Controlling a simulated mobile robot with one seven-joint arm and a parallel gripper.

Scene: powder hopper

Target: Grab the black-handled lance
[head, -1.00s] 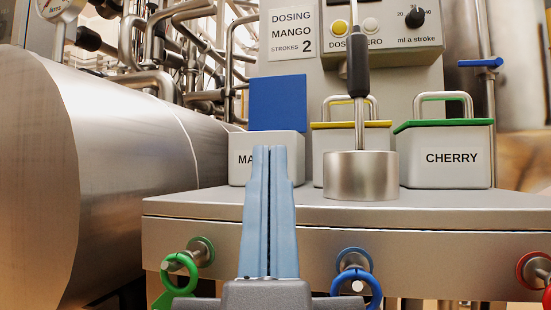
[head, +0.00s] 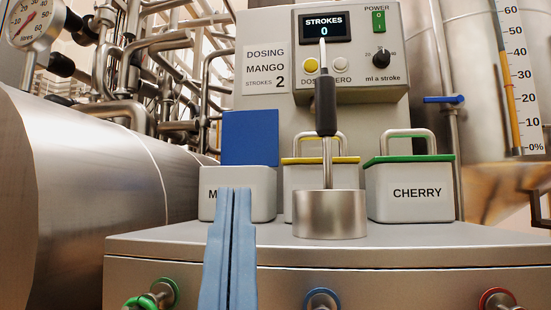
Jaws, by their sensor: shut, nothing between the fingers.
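The lance (head: 326,105) has a black handle and a thin metal shaft. It stands upright in a round metal holder (head: 330,215) on the steel bench. The lance's pale tip reaches up in front of the dosing unit's display. My gripper (head: 236,192) has blue fingers pressed together with nothing between them.
Behind the holder stand a left box (head: 262,208) with a raised blue lid (head: 250,138), a yellow-rimmed box (head: 290,190) and a green-lidded CHERRY box (head: 409,195). The dosing unit (head: 350,50) reads STROKES 0. Rings hang along the bench front (head: 420,275). A large steel cylinder (head: 80,200) is at left.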

